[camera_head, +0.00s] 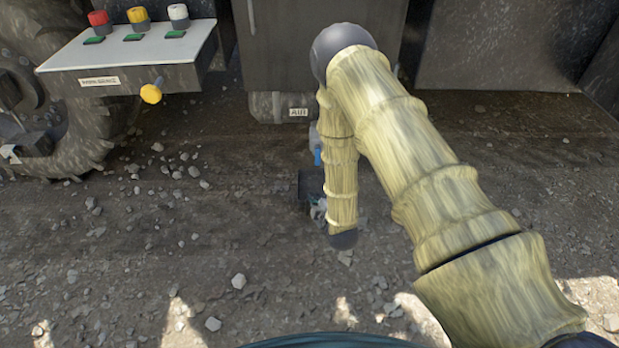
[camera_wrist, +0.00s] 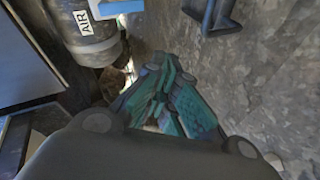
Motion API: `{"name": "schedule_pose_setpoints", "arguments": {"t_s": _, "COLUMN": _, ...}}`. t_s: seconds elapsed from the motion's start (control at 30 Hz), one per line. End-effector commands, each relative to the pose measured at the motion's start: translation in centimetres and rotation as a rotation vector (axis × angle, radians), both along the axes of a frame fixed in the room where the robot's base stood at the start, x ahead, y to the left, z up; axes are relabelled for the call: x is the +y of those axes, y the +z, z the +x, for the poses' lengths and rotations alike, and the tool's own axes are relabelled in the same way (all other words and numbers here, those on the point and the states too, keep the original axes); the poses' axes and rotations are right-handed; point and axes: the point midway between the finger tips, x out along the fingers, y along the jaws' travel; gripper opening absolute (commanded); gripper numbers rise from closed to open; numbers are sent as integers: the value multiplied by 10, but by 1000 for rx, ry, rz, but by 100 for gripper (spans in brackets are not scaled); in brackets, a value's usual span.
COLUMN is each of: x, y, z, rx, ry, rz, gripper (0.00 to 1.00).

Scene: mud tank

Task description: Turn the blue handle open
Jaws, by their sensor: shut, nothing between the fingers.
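The blue handle (camera_head: 317,156) shows in the head view as a small bright blue piece. It hangs below a pale fitting (camera_head: 314,136), close to the left edge of my forearm, which may hide part of it. My gripper (camera_head: 318,210) is low beside my forearm, below the handle in the picture, and partly hidden. In the wrist view my gripper (camera_wrist: 172,88) has its green-padded fingers closed together with nothing between them. A pale blue-grey bar (camera_wrist: 120,7) crosses near the labelled tank at the top there. I cannot tell if it is the handle. No contact is visible.
A grey tank labelled AIR (camera_head: 268,108) hangs under the vehicle body and is left of my fingers in the wrist view. A control panel (camera_head: 130,55) with coloured knobs juts out at left above a large tyre (camera_head: 75,130). Gravel ground (camera_head: 200,240) is open.

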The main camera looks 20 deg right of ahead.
Motion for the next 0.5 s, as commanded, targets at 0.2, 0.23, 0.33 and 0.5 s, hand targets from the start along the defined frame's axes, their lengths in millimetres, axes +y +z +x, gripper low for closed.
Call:
{"name": "schedule_pose_setpoints", "arguments": {"t_s": 0.2, "x": 0, "y": -25, "z": 48, "rx": -183, "ry": 65, "rz": -166, "gripper": 0}}
{"name": "schedule_pose_setpoints", "arguments": {"t_s": 0.23, "x": 0, "y": -26, "z": 54, "rx": -208, "ry": 71, "rz": -189, "gripper": 0}}
{"name": "schedule_pose_setpoints", "arguments": {"t_s": 0.33, "x": 0, "y": -27, "z": 70, "rx": -278, "ry": 88, "rz": -257, "gripper": 0}}
{"name": "schedule_pose_setpoints", "arguments": {"t_s": 0.5, "x": 1, "y": -26, "z": 87, "rx": -360, "ry": 102, "rz": -338, "gripper": 0}}
